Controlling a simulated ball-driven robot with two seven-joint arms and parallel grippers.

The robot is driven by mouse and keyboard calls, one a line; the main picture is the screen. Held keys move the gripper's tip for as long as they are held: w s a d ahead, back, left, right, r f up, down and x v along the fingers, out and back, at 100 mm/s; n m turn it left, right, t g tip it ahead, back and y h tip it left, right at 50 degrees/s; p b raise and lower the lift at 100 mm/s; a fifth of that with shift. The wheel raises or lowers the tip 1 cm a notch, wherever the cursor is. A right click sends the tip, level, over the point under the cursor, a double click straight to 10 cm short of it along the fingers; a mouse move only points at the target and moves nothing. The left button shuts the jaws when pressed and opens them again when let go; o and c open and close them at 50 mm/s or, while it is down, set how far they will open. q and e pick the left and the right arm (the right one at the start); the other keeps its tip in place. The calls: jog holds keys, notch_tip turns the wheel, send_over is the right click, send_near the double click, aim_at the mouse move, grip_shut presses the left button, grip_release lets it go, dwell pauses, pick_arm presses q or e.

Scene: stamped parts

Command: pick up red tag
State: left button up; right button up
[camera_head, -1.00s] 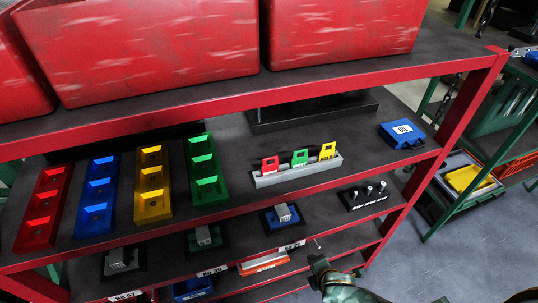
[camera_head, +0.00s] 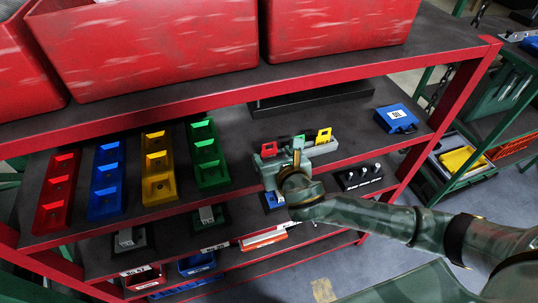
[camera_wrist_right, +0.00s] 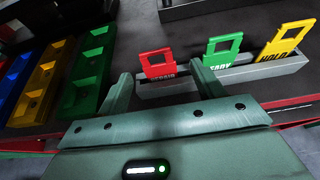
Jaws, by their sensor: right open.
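The red tag (camera_wrist_right: 158,64) stands upright in the left end of a grey holder (camera_wrist_right: 236,75), with a green tag (camera_wrist_right: 221,50) and a yellow tag (camera_wrist_right: 281,42) to its right. My left gripper is not in view.
Red, blue, yellow and green stepped bins (camera_head: 207,155) stand left of the holder. A blue case (camera_head: 396,118) and a black stand with pegs (camera_head: 358,177) are to the right. The upper shelf's red edge (camera_head: 230,100) runs above, with large red bins on it.

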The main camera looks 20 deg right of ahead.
aim_at(269, 151)
jog(key=b+x, duration=0.1)
jog(key=x, duration=0.5)
jog(key=shift+f, duration=0.15)
jog(key=shift+s, duration=0.1)
jog(key=shift+c, duration=0.9)
jog(key=c, duration=0.9)
jog(key=shift+c, duration=0.2)
jog(key=shift+r, duration=0.5)
notch_tip(269, 151, up, 3)
jog(key=shift+f+p, duration=0.2)
jog(key=shift+p, duration=0.35)
jog(key=s+a+r+p, duration=0.3)
jog(key=s+r, duration=0.6)
jog(key=s, duration=0.4)
jog(key=shift+s+a+r, duration=0.2)
jog(key=shift+a+r, duration=0.1)
jog(key=shift+a, duration=0.15)
